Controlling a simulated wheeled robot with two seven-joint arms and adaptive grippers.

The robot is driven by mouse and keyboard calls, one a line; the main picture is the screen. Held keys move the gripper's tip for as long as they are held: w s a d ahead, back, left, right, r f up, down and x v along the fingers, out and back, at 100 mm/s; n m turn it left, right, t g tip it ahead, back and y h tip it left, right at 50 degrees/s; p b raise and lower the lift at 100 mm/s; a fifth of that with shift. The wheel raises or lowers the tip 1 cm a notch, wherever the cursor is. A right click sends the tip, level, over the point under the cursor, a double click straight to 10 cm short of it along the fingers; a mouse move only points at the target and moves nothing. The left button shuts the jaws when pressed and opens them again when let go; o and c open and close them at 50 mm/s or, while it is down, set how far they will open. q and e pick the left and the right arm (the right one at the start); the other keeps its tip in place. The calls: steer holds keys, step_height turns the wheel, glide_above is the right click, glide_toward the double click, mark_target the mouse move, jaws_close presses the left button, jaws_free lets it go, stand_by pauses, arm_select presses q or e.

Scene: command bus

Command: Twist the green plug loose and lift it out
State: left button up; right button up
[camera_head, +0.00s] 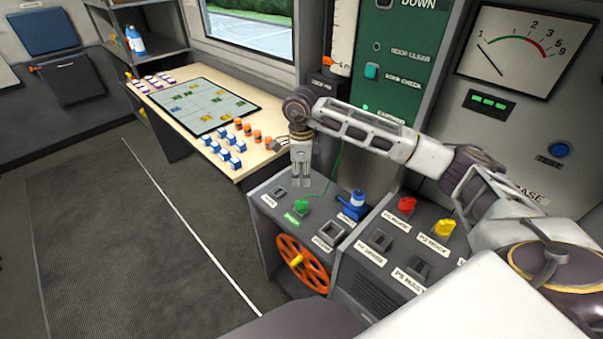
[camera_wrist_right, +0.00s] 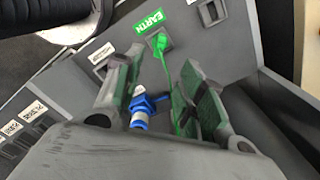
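The green plug (camera_head: 301,207) sits in a socket on the sloped grey console, with a thin green cable rising from it. In the right wrist view the green plug (camera_wrist_right: 160,42) is beside a green EARTH label (camera_wrist_right: 148,22), beyond my fingertips. My right gripper (camera_head: 301,182) points down just above the plug, apart from it. In the right wrist view my right gripper (camera_wrist_right: 158,68) is open, with nothing held between its fingers. The green cable runs past the right finger. My left gripper is not in view.
A blue plug (camera_head: 354,204) stands to the right of the green plug. Red (camera_head: 406,205) and yellow (camera_head: 443,228) plugs are further right. An orange handwheel (camera_head: 303,262) is on the console's front. A table (camera_head: 160,93) with a map and small blocks stands behind left.

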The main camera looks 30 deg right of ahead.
mark_target(301, 201)
step_height(301, 201, down, 12)
steer(key=shift+f+p, duration=0.1)
steer(key=shift+p, duration=0.25)
steer(key=shift+f, duration=0.5)
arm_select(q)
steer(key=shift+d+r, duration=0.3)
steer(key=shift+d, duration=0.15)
arm_select(e)
steer(key=shift+f, duration=0.25)
